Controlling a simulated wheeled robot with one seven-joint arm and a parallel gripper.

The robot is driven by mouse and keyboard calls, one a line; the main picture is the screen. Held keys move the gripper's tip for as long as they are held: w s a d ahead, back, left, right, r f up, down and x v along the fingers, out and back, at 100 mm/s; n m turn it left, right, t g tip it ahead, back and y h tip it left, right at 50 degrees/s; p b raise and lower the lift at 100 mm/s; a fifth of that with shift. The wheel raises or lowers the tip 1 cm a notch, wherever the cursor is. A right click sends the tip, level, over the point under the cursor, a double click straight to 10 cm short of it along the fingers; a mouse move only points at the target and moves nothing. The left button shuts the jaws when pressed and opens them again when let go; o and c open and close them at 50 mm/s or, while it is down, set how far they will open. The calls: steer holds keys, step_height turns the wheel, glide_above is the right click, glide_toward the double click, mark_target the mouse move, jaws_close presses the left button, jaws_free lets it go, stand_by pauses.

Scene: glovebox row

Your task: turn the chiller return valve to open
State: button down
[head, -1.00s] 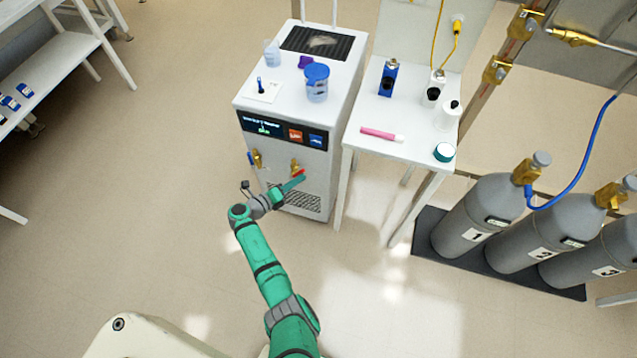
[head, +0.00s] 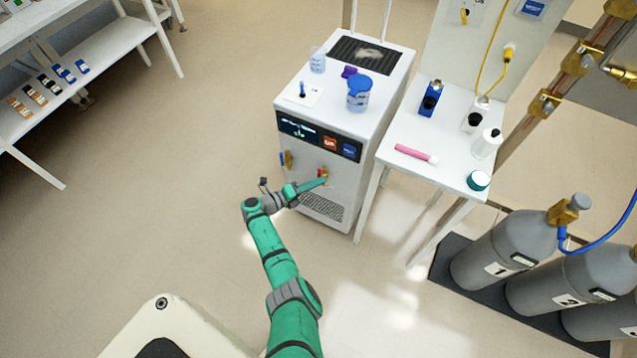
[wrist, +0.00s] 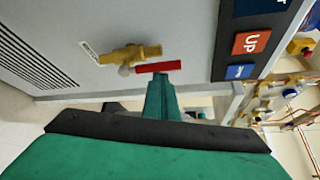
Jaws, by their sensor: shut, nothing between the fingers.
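The white chiller (head: 352,196) stands ahead with two brass valves low on its front. The right one (head: 325,170) has a red lever, seen in the wrist view as a red handle (wrist: 158,67) beside the brass body (wrist: 130,54). The lever lies roughly in line with the body. A small tag by it is unreadable, so I cannot tell which valve is the return. The left valve (head: 286,160) has a blue lever. My gripper (head: 324,182) is shut and empty, its tips at the red lever; in the wrist view the fingers (wrist: 160,92) seem to touch it.
A white side table (head: 438,150) with bottles and a pink marker stands right of the chiller. Grey gas cylinders (head: 505,250) stand farther right. A blue-lidded beaker (head: 359,95) is on the chiller top. The floor left of the chiller is clear.

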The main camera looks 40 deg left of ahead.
steer(key=shift+a, duration=0.2)
stand_by(0.3)
steer(key=d, duration=0.4)
steer(key=f+v, duration=0.1)
steer(key=v, duration=0.9)
steer(key=shift+s+f, duration=0.2)
steer(key=shift+f, duration=0.25)
